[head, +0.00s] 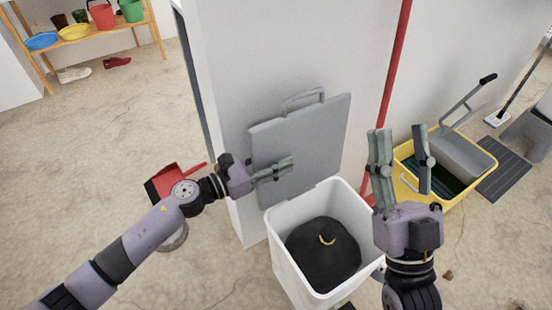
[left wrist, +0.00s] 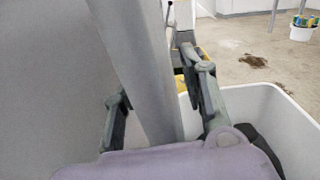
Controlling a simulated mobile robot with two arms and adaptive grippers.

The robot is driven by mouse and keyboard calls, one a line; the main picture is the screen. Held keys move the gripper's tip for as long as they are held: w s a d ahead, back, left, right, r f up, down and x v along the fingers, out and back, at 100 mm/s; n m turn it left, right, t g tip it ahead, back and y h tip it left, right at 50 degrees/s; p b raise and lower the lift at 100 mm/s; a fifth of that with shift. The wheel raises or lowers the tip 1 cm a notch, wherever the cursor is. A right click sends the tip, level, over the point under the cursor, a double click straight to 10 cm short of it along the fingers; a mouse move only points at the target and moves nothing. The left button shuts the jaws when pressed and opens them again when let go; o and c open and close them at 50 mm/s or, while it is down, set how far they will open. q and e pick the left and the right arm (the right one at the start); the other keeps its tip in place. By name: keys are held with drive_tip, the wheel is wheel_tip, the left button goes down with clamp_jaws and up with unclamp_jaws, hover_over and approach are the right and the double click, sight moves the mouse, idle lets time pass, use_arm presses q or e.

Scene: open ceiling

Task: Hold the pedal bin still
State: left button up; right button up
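The pedal bin (head: 292,274) is a white upright bin in the lower middle of the head view. Its grey lid (head: 318,140), with a handle on top, stands raised near the wall. A black liner or bag with a yellow curved scrap (head: 327,240) shows inside. My left gripper (head: 284,166) is at the lid's left part. In the left wrist view its fingers (left wrist: 160,100) stand apart on either side of a grey strip, seemingly the lid's edge, with a gap on the right side. My right gripper (head: 402,150) is open and empty, pointing up, right of the bin.
A yellow mop bucket (head: 484,172) with a wringer stands right of the bin, near a red pole (head: 388,105). A red dustpan (head: 172,180) lies behind my left arm. A shelf (head: 95,40) with bowls and buckets is far left. Floor at left is largely free.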

use_arm(q)
drive_tip(key=shift+c, duration=0.4)
clamp_jaws()
idle(1.9)
